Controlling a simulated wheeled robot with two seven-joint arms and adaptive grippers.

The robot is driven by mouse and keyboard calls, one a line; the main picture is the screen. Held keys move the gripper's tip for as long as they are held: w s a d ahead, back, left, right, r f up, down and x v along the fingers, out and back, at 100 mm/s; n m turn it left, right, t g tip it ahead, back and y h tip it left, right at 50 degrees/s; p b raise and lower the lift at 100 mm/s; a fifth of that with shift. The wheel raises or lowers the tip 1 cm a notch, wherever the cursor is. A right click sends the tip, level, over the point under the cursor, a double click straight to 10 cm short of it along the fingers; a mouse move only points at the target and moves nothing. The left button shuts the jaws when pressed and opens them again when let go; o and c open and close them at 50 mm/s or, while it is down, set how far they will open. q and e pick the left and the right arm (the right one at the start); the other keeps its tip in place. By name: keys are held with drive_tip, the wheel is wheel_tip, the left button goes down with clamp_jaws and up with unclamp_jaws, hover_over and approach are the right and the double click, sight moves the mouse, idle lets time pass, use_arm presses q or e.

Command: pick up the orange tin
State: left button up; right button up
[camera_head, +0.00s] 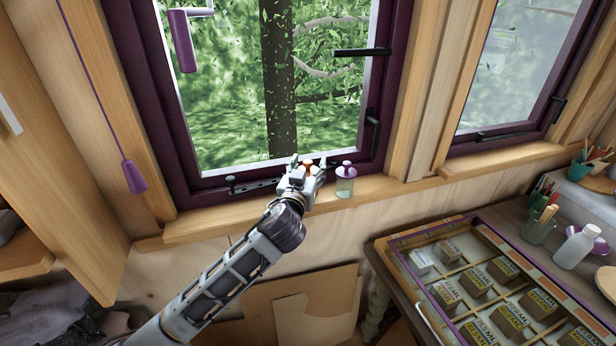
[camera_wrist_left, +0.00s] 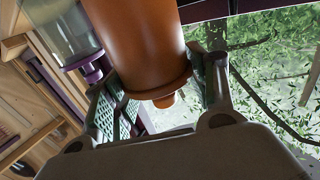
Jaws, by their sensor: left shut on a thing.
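The orange tin (camera_wrist_left: 150,50) fills the middle of the left wrist view, between the two green-padded fingers of my left gripper (camera_wrist_left: 160,105). In the head view my left gripper (camera_head: 307,178) is at the window sill, and only a small orange part of the tin (camera_head: 307,162) shows behind it. The gripper is shut on the tin. I cannot tell whether the tin touches the sill. My right gripper is not in view.
A glass jar with a purple lid (camera_head: 345,182) stands on the sill (camera_head: 400,187) just right of the gripper; it also shows in the left wrist view (camera_wrist_left: 58,32). A purple-framed window is behind. A divided case of small boxes (camera_head: 480,290) lies on the bench at right.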

sight(307, 146)
use_arm(q)
drive_tip(key=shift+r+b, duration=0.3)
drive_tip(key=shift+r, duration=3.3)
